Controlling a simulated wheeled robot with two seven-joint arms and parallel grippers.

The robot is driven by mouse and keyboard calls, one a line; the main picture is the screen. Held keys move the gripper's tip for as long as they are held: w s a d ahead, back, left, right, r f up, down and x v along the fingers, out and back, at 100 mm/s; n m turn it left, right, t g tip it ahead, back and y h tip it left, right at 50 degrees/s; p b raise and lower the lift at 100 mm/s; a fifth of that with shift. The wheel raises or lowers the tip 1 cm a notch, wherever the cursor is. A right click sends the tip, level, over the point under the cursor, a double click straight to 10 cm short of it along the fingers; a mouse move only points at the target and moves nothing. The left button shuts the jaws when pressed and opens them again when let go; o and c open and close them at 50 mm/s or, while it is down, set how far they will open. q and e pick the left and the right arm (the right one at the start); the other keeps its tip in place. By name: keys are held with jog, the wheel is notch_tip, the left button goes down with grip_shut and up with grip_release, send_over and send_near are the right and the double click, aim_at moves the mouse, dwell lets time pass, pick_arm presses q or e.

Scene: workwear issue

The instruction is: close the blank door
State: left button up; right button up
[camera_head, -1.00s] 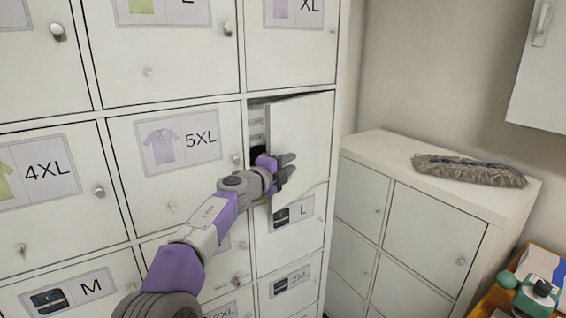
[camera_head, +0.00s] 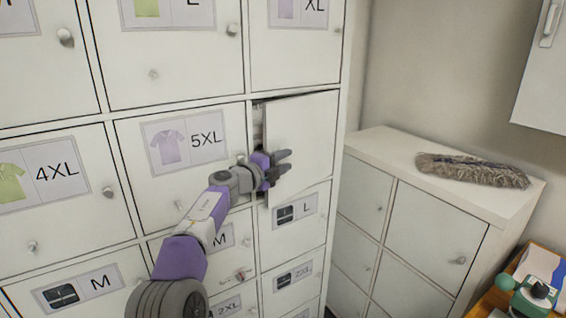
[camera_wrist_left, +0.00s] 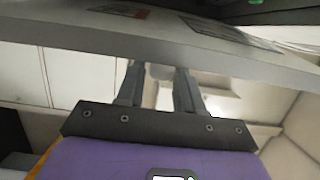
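The blank door (camera_head: 305,132) is a plain white locker door without a label, in the right column of the locker wall, right of the 5XL door. It stands slightly ajar, with a narrow dark gap along its left and top edges. My left gripper (camera_head: 283,164) is in front of the door's lower left part, its two fingers apart. In the left wrist view the fingers (camera_wrist_left: 160,88) point at a pale panel edge. A small pale rounded shape shows between them; I cannot tell whether they touch it. My right gripper is in neither view.
The 5XL door (camera_head: 190,165) and the L door (camera_head: 293,222) beside and below are shut. A low white cabinet (camera_head: 430,235) with a grey mop head (camera_head: 470,170) stands at the right. A green and white item (camera_head: 535,293) sits at the lower right.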

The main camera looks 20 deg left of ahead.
pick_arm(q)
jog(key=shift+o, duration=0.5)
jog(key=b+v, duration=0.1)
jog(key=v, duration=0.6)
jog(key=shift+s, duration=0.25)
jog(key=shift+a, duration=0.15)
jog(key=shift+c, duration=0.2)
